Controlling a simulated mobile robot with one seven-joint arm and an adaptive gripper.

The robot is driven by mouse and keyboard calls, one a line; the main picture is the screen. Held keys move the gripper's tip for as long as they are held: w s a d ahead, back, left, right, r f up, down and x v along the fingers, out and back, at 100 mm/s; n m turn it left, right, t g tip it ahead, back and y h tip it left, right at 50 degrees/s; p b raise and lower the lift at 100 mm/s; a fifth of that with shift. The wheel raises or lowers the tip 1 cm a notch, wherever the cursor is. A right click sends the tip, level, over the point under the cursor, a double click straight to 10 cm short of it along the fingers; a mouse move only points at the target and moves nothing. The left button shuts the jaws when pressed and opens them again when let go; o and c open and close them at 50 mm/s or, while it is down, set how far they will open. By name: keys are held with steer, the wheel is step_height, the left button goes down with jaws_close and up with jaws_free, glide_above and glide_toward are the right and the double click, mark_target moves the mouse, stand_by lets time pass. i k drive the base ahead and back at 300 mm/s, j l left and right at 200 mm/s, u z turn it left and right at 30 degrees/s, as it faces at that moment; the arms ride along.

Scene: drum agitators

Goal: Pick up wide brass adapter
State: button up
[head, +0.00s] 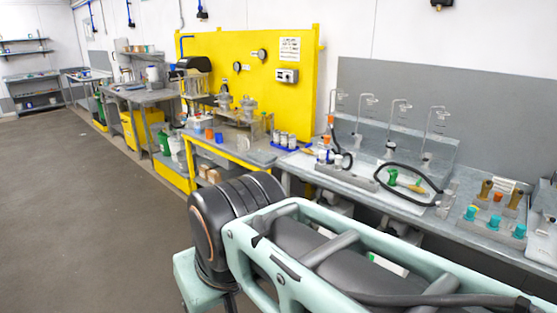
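Two brass-coloured upright fittings stand on the bench at the far right of the head view. One brass fitting (486,189) is on the left and the other brass fitting (515,199) is on the right. They are small, and I cannot tell which is the wide adapter. A small orange piece (497,196) sits between them. My arm crosses the foreground in front of the bench. My gripper is not in view.
Several teal-topped fittings (495,221) stand in front of the brass ones. A yellow panel (290,85) rises behind. The floor (80,200) at left is clear.

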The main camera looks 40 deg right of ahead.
mark_target(483, 196)
steer(key=z, duration=2.65)
steer(key=i+z, duration=0.15)
steer(key=i, duration=0.4)
steer(key=i+j+z, duration=0.2)
steer(key=i, duration=0.35)
steer(key=i+j+z, duration=0.15)
steer(key=i, duration=0.4)
steer(key=i+j+z, duration=0.15)
steer(key=i, duration=0.3)
steer(key=i+j+z, duration=0.15)
steer(key=i, duration=0.25)
steer(key=i+l, duration=0.15)
steer(key=j, duration=0.5)
